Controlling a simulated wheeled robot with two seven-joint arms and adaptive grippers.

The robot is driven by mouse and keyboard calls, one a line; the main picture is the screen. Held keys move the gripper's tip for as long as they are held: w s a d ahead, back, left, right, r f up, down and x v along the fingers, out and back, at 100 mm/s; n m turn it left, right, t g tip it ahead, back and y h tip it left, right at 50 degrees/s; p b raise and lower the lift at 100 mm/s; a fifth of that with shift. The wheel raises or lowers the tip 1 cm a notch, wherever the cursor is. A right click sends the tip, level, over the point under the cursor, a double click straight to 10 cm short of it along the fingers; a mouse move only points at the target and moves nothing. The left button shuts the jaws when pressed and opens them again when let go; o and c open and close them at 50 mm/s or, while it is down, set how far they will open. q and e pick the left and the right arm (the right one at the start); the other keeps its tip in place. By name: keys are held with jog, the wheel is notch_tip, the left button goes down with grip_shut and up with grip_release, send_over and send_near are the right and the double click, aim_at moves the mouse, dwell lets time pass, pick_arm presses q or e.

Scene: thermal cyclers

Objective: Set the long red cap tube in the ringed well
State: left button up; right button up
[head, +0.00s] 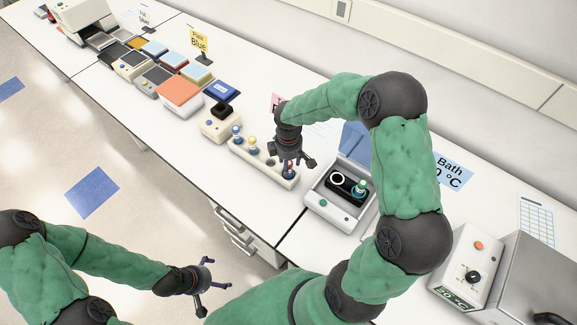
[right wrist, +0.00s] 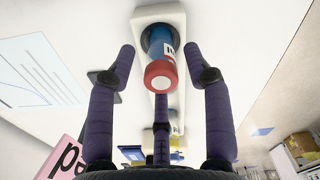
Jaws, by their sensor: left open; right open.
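The red cap tube (right wrist: 160,75) has a blue body and a white label. It stands in the end of a white rack (head: 250,152), and in the head view my right gripper mostly hides it. My right gripper (head: 289,163) is open above that end of the rack. In the right wrist view its fingers are spread on both sides of the red cap, apart from it. The ringed well (head: 337,178), marked by a white ring, is in a black block in the grey-white bath unit to the right. My left gripper (head: 205,290) is open and empty, out over the floor.
A green-topped tube (head: 360,186) stands in the black block beside the ringed well. Other tubes with blue and yellow tops (head: 251,142) share the rack. A control box (head: 467,262) stands at right. Several coloured blocks (head: 180,95) line the bench at left.

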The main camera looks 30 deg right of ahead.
notch_tip(320, 180, up, 9)
jog(key=shift+f+p, duration=0.1)
jog(key=shift+p, duration=0.75)
dwell(0.7)
